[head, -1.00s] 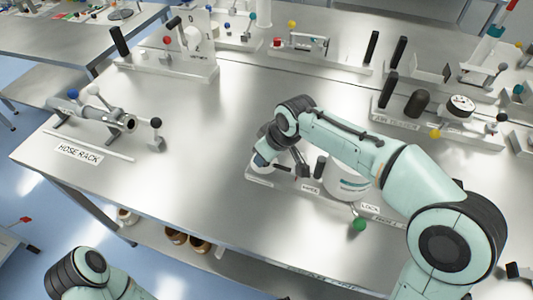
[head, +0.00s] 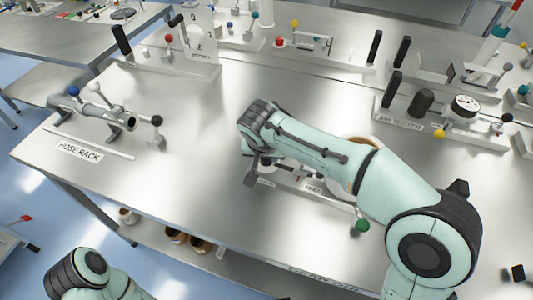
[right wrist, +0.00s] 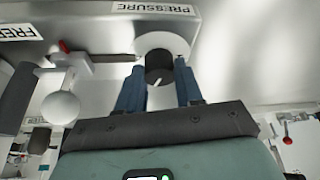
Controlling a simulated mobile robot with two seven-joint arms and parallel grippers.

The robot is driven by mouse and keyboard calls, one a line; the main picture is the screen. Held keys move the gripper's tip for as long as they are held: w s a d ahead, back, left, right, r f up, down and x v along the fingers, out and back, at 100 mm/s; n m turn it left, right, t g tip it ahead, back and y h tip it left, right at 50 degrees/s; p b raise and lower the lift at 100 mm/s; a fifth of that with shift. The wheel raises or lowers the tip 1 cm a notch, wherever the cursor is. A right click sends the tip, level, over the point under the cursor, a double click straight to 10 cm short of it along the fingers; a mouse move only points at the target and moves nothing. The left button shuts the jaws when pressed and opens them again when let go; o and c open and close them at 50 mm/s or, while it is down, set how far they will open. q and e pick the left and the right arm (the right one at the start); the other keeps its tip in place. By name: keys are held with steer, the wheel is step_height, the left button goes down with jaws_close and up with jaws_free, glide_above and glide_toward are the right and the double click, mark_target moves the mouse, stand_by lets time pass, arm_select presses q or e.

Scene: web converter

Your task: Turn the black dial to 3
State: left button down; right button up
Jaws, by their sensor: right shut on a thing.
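In the right wrist view the black dial (right wrist: 158,68) shows between the two blue fingers of my right gripper (right wrist: 159,76). The dial bears a white pointer mark and sits in a round white housing (right wrist: 164,43), beside an upside-down PRESSURE label (right wrist: 153,8). The fingers are shut on the dial from both sides. No number 3 is readable, so I cannot tell the dial's setting. In the head view my right arm covers the dial and the fingers. My left gripper is out of view; only part of that arm shows at the bottom left.
In the head view a green ball knob (head: 362,225) stands close to my right arm. A hose rack (head: 93,111) is at left, a numbered panel (head: 200,35) at the back, and a gauge (head: 466,104) at right. The table's middle left is clear. A white ball (right wrist: 60,107) hangs near the gripper.

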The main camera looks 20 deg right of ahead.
steer(key=shift+a+m, duration=0.1)
steer(key=shift+m, duration=0.9)
steer(key=shift+g+h, duration=0.3)
steer(key=o, duration=1)
steer(key=shift+o, duration=0.2)
steer(key=p+v, duration=0.2)
steer(key=v, duration=1.1)
steer(key=shift+s+r, duration=0.15)
